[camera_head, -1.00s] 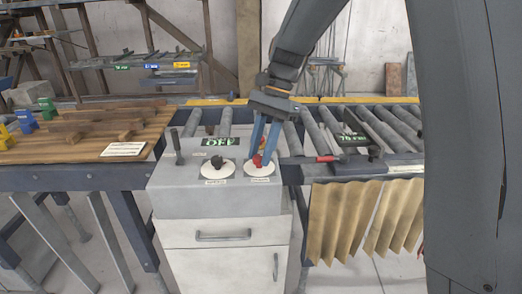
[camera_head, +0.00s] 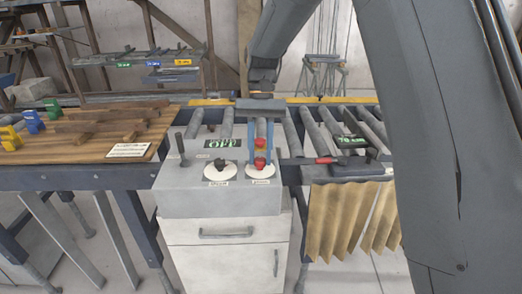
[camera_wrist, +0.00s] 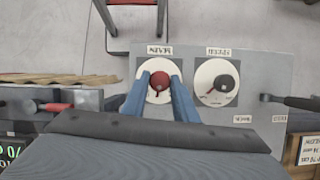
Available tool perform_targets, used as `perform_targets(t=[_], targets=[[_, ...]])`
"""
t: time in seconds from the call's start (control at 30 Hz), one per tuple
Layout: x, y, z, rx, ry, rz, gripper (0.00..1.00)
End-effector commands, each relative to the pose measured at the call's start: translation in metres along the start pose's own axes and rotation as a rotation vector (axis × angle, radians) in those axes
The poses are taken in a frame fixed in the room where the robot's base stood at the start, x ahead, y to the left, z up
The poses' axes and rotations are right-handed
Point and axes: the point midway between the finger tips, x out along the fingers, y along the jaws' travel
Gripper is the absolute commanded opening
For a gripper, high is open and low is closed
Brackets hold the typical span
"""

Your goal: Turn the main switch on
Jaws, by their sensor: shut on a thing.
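The main switch is a red knob (camera_head: 260,163) on a white round dial at the right of the grey console's top. It also shows in the wrist view (camera_wrist: 159,82). My gripper (camera_head: 260,152) points down at it, and its blue fingers are shut on the knob, one on each side. In the wrist view my gripper (camera_wrist: 159,84) has its fingertips over the white dial. The green-lettered display (camera_head: 222,143) behind the dials reads OFF. The fingers partly hide the knob's sides.
A black speed knob (camera_head: 218,165) sits on a second white dial just left of the switch. A dark lever (camera_head: 180,147) stands at the console's left. A red-handled part (camera_head: 328,160) lies to the right, by the roller conveyor (camera_head: 370,125).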

Motion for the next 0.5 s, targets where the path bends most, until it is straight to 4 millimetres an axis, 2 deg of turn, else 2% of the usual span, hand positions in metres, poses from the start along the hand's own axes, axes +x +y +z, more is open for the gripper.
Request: perform_targets(t=[0.5], targets=[[-0.0011,-0.0049,0.0015,-0.454,0.002,0.188,0.04]])
